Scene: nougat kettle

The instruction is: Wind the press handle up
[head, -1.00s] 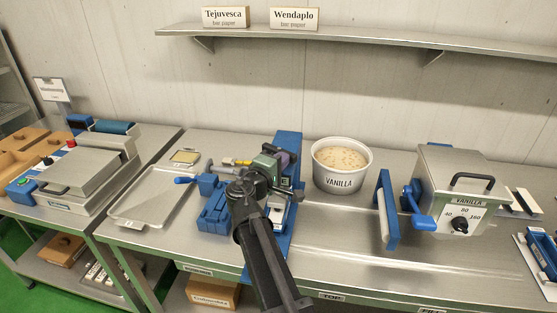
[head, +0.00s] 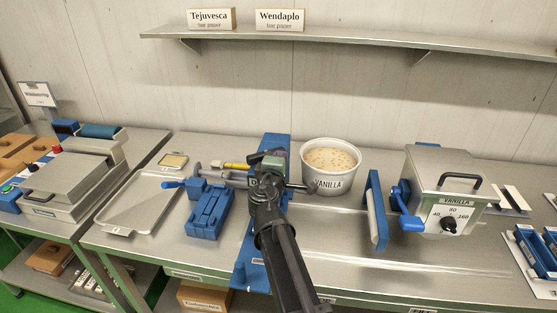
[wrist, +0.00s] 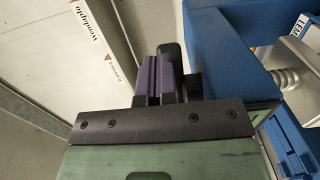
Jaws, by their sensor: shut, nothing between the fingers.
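The press has a blue upright frame (head: 275,150) beside a low blue block (head: 211,211). A grey bar with a blue grip (head: 173,184) sticks out to the left above the block; I cannot tell for sure whether this is the press handle. In the wrist view the blue frame (wrist: 222,45) stands right of my fingers, with a silver threaded screw (wrist: 287,79) beyond it. My gripper (wrist: 155,80) is shut and empty, its purple pads together, close to the frame. In the head view my wrist and arm hide the fingertips and part of the press.
A white vanilla tub (head: 330,186) stands just right of the press. A metal tray (head: 140,205) lies to the left. A blue upright panel (head: 376,210) and a grey vanilla machine (head: 440,175) stand to the right. A shelf (head: 340,37) runs above.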

